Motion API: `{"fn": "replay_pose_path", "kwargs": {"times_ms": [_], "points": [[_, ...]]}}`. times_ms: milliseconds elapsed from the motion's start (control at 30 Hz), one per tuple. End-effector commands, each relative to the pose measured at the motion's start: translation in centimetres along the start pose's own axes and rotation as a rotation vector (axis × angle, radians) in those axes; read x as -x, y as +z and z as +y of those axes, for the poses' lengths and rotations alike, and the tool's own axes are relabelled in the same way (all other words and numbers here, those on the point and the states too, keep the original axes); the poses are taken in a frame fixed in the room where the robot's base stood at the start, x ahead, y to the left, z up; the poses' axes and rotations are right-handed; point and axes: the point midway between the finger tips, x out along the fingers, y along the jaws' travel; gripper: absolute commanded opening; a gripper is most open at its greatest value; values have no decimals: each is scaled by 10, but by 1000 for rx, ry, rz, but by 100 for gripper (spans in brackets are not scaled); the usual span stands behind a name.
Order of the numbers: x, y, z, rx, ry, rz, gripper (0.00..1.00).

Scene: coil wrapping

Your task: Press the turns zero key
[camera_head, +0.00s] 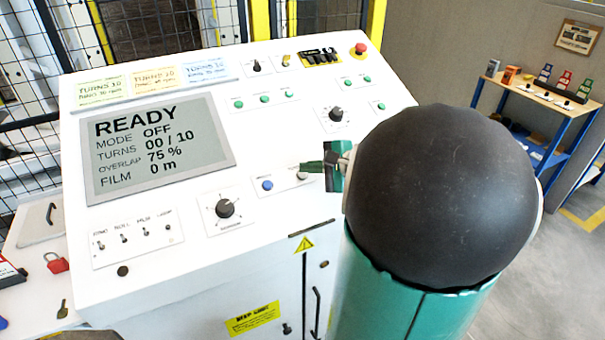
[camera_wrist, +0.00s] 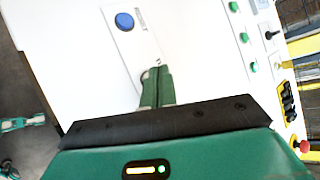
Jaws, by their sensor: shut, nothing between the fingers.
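The white control console (camera_head: 255,140) has a small plate with a blue button (camera_head: 267,185) and a pale grey button (camera_head: 302,175) on it. Their labels are too small to read. My gripper (camera_head: 306,167) is shut and empty, its green fingertips at the grey button. In the wrist view the shut fingertips (camera_wrist: 160,72) partly cover the grey button, and the blue button (camera_wrist: 124,21) lies clear of them. I cannot tell whether the tips touch the grey button. The display (camera_head: 160,150) reads READY, MODE OFF, TURNS 00 / 10, OVERLAP 75 %, FILM 0 m.
A rotary knob (camera_head: 225,208) and a row of toggle switches (camera_head: 135,237) sit left of the buttons. Several green buttons and a red emergency stop (camera_head: 360,48) are higher on the panel. My arm hides the console's right side. A blue-framed shelf (camera_head: 540,100) stands at the right.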

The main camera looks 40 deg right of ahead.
Motion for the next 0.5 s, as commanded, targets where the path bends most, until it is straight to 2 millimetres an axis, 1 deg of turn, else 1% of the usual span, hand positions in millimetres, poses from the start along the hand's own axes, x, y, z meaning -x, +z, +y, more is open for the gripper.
{"fn": "replay_pose_path", "kwargs": {"times_ms": [267,500], "points": [[1,0,-1,0,-1,0,0],[14,10,-10,2,-2,1,0]]}}
